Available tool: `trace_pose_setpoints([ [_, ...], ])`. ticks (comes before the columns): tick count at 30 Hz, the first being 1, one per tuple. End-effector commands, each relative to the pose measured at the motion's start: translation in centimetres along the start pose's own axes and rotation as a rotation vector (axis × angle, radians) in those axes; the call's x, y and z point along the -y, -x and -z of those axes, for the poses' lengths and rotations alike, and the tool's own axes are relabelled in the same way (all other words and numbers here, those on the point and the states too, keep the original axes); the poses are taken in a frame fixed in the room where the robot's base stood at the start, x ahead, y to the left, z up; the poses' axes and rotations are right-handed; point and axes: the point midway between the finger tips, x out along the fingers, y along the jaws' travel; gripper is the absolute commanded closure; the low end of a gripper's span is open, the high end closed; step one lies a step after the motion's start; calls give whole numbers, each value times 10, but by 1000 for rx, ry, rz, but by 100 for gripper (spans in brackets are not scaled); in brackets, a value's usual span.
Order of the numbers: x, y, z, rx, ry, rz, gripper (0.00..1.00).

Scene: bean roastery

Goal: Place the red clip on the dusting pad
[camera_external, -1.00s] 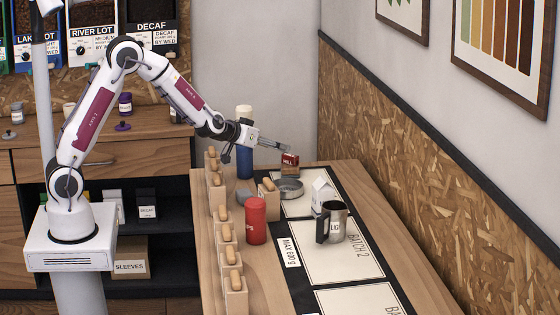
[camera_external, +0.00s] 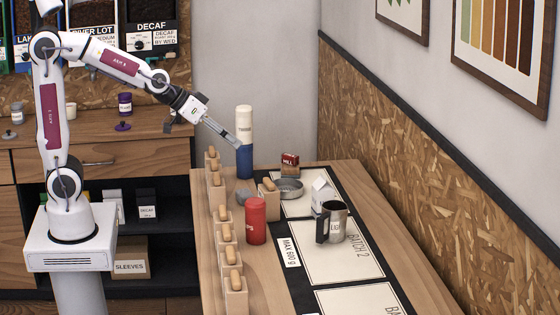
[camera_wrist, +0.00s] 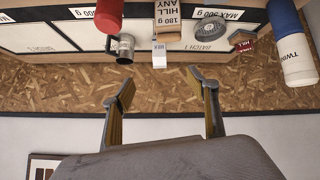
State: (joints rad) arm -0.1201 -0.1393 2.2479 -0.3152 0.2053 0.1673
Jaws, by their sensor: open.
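My gripper (camera_external: 203,137) is open and empty, raised in the air left of the white-topped blue bottle, clear of the table. Its two fingers stand wide apart in the wrist view (camera_wrist: 160,84). I cannot make out a clearly shaped red clip.
The blue bottle (camera_external: 244,145) stands at the table's far left corner. A red canister (camera_external: 256,222), metal dish (camera_external: 290,189), milk carton (camera_external: 323,193) and steel mug (camera_external: 336,224) stand on the table. Several wood-topped holders line its left edge.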

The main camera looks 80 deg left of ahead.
Motion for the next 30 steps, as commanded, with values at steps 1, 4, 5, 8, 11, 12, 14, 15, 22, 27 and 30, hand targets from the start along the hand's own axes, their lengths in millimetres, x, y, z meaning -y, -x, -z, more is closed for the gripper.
trace_pose_setpoints([
  [1,-5,12,-7,13,-13,-10,41],
  [4,-12,32,-23,48,-36,-24,41],
  [5,-13,38,-28,58,-44,-28,41],
  [8,-18,57,-46,94,-69,-38,41],
  [11,-20,77,-65,130,-93,-43,41],
  [12,-21,84,-73,144,-102,-44,41],
  [14,-21,95,-84,165,-116,-45,41],
  [15,-21,103,-93,179,-125,-45,41],
  [22,-14,143,-139,257,-175,-30,41],
  [27,-4,167,-171,307,-204,-9,41],
  [30,1,176,-184,328,-216,2,41],
])
